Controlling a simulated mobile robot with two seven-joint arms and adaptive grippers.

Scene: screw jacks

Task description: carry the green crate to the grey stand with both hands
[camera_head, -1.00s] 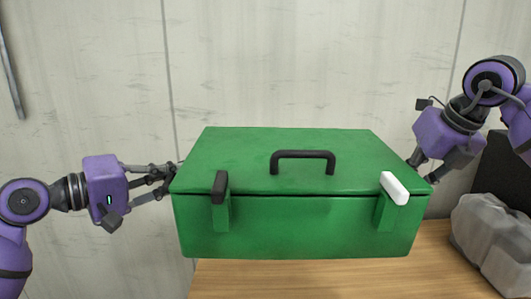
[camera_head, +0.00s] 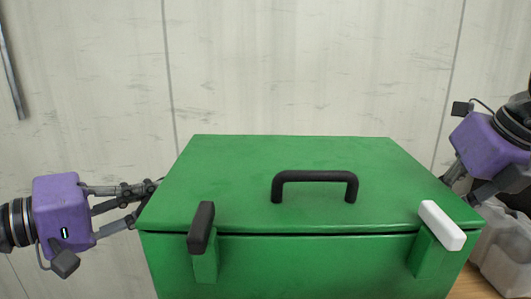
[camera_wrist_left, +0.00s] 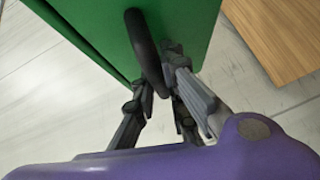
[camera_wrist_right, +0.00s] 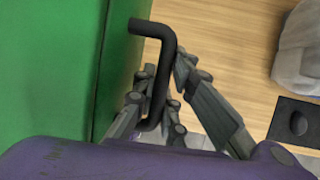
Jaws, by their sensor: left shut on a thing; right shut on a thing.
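The green crate (camera_head: 300,265) fills the middle of the head view, level, with its lid closed. It has a black handle (camera_head: 315,177) on top, a black latch (camera_head: 201,228) at front left and a white latch (camera_head: 442,226) at front right. My left gripper (camera_head: 150,195) is at the crate's left side; in the left wrist view its fingers (camera_wrist_left: 160,88) are shut on a black side handle (camera_wrist_left: 143,45). My right gripper (camera_head: 462,185) is at the right side; in the right wrist view its fingers (camera_wrist_right: 155,100) are shut on the other black side handle (camera_wrist_right: 155,30). The grey stand is not clearly identifiable.
A wooden surface (camera_wrist_right: 225,50) lies below the crate, also in the left wrist view (camera_wrist_left: 280,35). A grey, lumpy object (camera_head: 505,250) sits at the right, partly behind the crate and my right arm. A pale panelled wall (camera_head: 300,65) stands behind.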

